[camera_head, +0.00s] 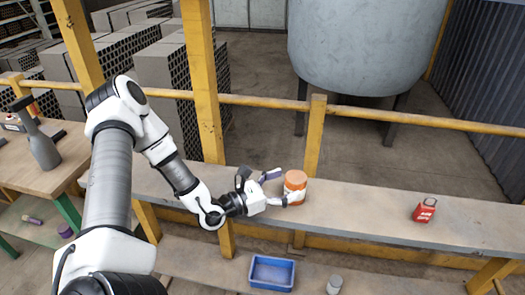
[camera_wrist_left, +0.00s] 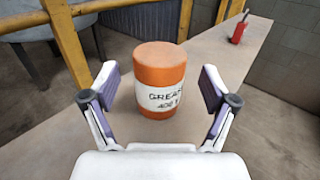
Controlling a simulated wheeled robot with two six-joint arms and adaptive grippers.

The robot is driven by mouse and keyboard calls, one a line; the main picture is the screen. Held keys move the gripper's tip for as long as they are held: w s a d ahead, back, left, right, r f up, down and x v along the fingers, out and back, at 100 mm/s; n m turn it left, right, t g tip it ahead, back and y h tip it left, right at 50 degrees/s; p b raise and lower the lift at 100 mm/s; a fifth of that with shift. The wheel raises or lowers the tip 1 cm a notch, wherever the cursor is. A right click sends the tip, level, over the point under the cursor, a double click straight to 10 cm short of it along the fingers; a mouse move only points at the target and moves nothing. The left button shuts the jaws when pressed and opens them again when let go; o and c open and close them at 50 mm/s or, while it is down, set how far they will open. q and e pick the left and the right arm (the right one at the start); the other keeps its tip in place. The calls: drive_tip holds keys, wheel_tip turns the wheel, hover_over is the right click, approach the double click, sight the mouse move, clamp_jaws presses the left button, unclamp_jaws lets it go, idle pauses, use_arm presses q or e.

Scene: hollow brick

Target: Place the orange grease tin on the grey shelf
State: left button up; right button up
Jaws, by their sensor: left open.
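The orange grease tin (camera_head: 295,183) stands upright on the grey shelf (camera_head: 365,215), which runs along the yellow rail. In the left wrist view the tin (camera_wrist_left: 160,78) has an orange lid and a white band with dark lettering. My left gripper (camera_head: 283,188) is open at the tin. In the left wrist view its fingers (camera_wrist_left: 158,92) are spread to either side of the tin, with visible gaps on both sides. My right gripper is in neither view.
A red container (camera_head: 424,210) stands farther right on the same shelf. A blue tray (camera_head: 271,272) and a small grey object (camera_head: 334,284) are on the lower level. Yellow posts (camera_head: 315,135) rise behind the shelf.

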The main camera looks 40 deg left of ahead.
use_arm(q)
drive_tip(key=p+v, duration=0.2)
drive_tip(key=v, duration=0.2)
drive_tip(key=p+v, duration=0.3)
drive_tip(key=v, duration=0.1)
drive_tip(key=shift+s+a+r, duration=0.15)
drive_tip(key=shift+s+r, duration=0.1)
drive_tip(key=shift+s, duration=0.1)
drive_tip(key=s+d+f+m+g+h, duration=0.3)
drive_tip(key=s+d+m+g, duration=0.15)
drive_tip(key=d+g, duration=0.2)
drive_tip(key=s+d+f+m+g+h, duration=0.3)
drive_tip(key=s+d+m+g, duration=0.15)
drive_tip(key=d+m, duration=0.2)
drive_tip(key=s+a+f+m+g+y, duration=0.2)
drive_tip(key=s+f+m+g+y, duration=0.75)
drive_tip(key=s+m, duration=0.25)
drive_tip(key=w+d+f+m+t+y, duration=0.2)
drive_tip(key=w+d+f+m+t, duration=0.1)
drive_tip(key=m, duration=0.5)
drive_tip(key=shift+w+m, duration=0.4)
drive_tip(key=shift+w, duration=0.2)
